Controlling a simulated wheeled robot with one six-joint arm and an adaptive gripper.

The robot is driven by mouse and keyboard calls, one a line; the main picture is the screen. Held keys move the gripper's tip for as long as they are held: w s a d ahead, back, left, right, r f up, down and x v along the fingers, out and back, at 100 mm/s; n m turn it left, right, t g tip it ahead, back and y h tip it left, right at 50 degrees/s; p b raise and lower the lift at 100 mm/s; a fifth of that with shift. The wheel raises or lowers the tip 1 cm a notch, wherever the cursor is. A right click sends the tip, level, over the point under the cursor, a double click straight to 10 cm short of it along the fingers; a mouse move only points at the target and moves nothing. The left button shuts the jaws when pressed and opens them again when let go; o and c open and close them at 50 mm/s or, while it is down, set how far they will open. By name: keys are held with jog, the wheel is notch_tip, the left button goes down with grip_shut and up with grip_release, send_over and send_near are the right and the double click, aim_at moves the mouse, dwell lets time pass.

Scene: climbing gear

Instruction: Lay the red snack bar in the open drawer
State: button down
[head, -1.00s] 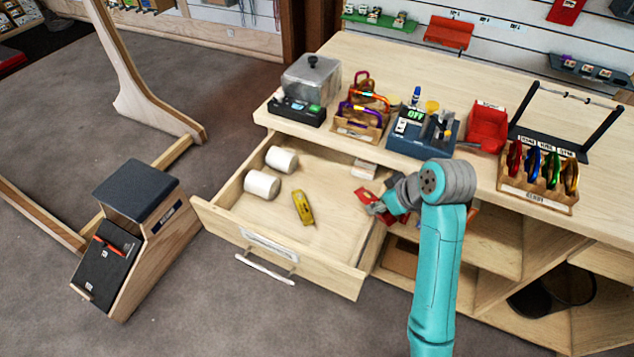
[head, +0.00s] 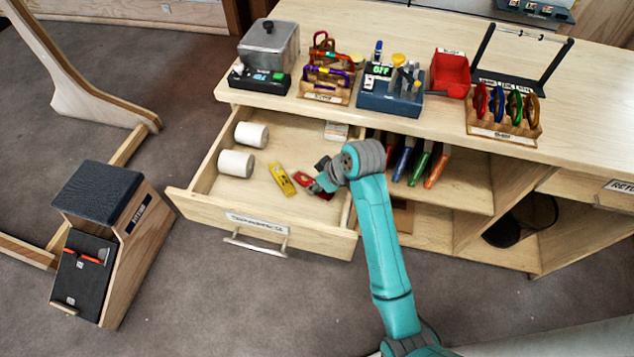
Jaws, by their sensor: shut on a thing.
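The wooden drawer (head: 232,207) is open under the counter. My gripper (head: 312,186) is over the right part of the drawer, shut on the red snack bar (head: 303,180). The bar is partly hidden by my gripper and wrist. It is just right of a yellow bar (head: 282,180) that lies on the drawer floor. I cannot tell whether the red bar touches the drawer floor.
Two white rolls (head: 236,163) lie in the drawer's left part, and a small pale box (head: 337,131) at its back right. The front middle of the drawer floor is bare. The counter (head: 430,125) above holds a metal box (head: 269,45) and gear racks.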

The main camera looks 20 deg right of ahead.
jog(key=shift+f, duration=0.1)
jog(key=c, duration=0.8)
grip_release()
jog(key=v, duration=1.2)
jog(key=shift+d, duration=0.1)
